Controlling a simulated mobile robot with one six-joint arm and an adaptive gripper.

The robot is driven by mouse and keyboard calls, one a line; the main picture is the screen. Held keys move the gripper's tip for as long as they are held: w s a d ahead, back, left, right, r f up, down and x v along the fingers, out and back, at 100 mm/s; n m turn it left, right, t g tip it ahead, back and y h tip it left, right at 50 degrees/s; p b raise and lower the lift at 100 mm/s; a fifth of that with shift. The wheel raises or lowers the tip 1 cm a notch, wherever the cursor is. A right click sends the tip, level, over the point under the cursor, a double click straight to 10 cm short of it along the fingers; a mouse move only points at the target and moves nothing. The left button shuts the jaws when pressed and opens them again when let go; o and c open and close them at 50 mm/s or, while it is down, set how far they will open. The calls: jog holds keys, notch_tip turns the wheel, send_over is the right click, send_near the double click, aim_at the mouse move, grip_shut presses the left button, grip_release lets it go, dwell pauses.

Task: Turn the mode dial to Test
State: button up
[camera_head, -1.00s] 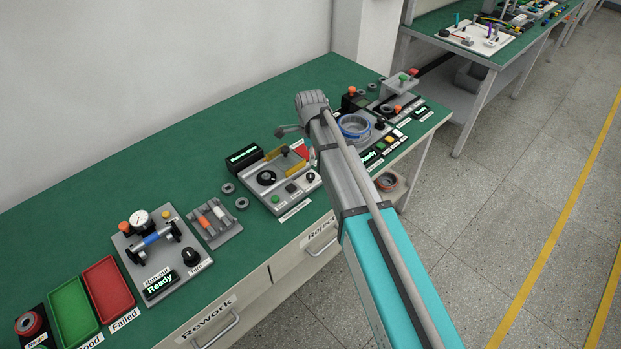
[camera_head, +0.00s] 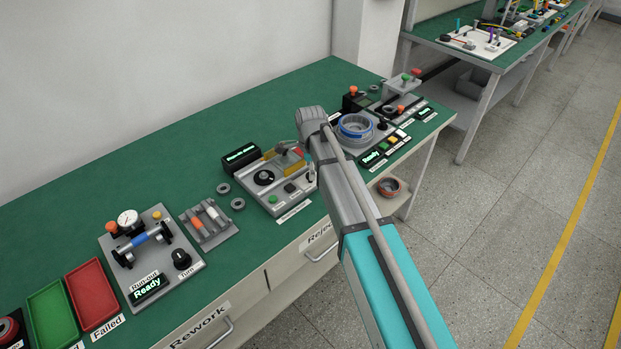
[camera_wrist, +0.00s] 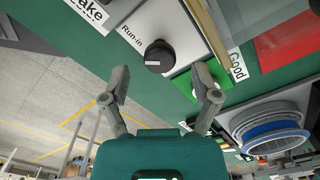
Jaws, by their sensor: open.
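Where the dial points is not readable here. In the head view my arm reaches over the right side of the grey control station (camera_head: 284,186), covering part of it. My gripper is largely hidden there.
A dark display (camera_head: 241,156) stands behind the station; its text is blurred. A motor fixture with a blue ring (camera_head: 355,126) is to the right. A gauge fixture (camera_head: 150,250) and a red tray (camera_head: 92,295) are to the left. Green bench top is clear behind.

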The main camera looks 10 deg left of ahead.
jog(key=shift+f+b, duration=0.7)
jog(key=shift+f, duration=0.3)
grip_shut()
